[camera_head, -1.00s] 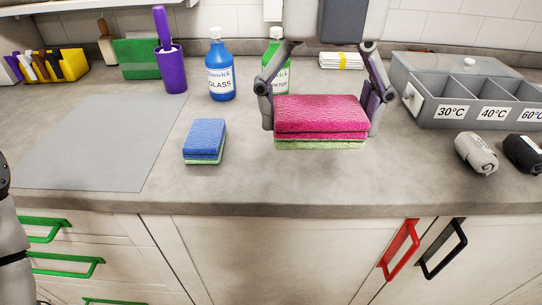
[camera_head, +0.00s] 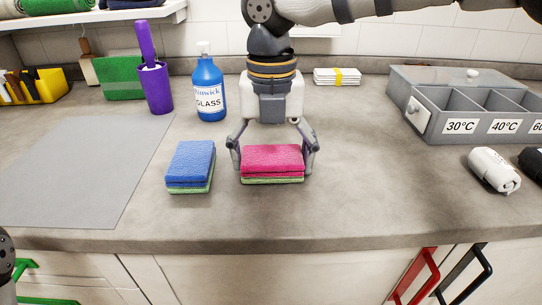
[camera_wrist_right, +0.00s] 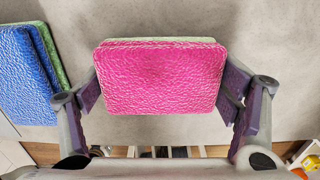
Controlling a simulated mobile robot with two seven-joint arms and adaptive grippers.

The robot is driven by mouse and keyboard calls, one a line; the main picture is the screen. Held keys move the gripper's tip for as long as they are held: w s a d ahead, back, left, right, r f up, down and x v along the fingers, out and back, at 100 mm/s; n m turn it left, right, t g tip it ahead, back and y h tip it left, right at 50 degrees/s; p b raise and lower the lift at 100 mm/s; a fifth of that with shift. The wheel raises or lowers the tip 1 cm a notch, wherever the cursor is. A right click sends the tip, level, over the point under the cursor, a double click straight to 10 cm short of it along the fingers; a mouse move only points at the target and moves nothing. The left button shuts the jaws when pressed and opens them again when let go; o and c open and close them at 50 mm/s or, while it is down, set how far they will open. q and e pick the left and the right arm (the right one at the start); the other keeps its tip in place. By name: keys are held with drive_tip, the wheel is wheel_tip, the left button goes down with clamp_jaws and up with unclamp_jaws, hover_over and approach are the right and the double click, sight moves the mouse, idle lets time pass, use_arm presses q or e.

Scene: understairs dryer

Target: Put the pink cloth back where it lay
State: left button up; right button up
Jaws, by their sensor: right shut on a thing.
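The pink cloth (camera_head: 272,158) is a folded pink stack with a green layer beneath, at the middle of the counter in the head view. My right gripper (camera_head: 272,165) is shut on its two sides, one finger at the left end and one at the right. The pink cloth also fills the middle of the right wrist view (camera_wrist_right: 160,78), between the fingers. It is level and at or very near the counter top; I cannot tell whether it touches. Of my left arm only a small dark part shows at the lower left edge; its gripper is out of view.
A blue folded cloth (camera_head: 190,163) lies close to the left, with a small gap. A grey mat (camera_head: 85,170) lies further left. A blue bottle (camera_head: 209,88) and purple holder (camera_head: 156,90) stand behind. A grey divided box (camera_head: 425,122) and rolled white cloth (camera_head: 493,170) are at right.

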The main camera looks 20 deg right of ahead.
sight(271, 155)
drive_tip(key=shift+r, duration=0.15)
drive_tip(key=o, duration=1.2)
drive_tip(key=shift+c, duration=0.2)
wheel_tip(271, 155, up, 12)
drive_tip(key=p, duration=0.1)
